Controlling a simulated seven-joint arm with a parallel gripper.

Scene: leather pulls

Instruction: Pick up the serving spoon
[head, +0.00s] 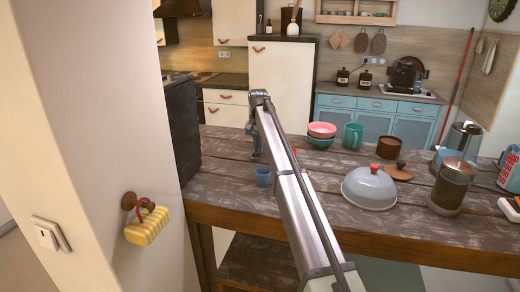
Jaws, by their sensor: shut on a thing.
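My gripper (257,152) is small in the head view, at the far end of my arm, pointing down near the back left part of the wooden table (225,185). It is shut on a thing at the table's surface. That thing is too small and too hidden to make out, but its place fits the serving spoon. No spoon shape shows clearly anywhere else on the table. My arm crosses the middle of the view and covers part of the tabletop. I cannot tell whether the held thing touches the table.
A blue cup (263,177) stands just in front of my gripper. A dark box (182,128) stands to its left. Right of my arm are stacked bowls (321,134), a teal mug (353,136), a brown pot (389,147), a grey dome lid (369,188) and a French press (451,187).

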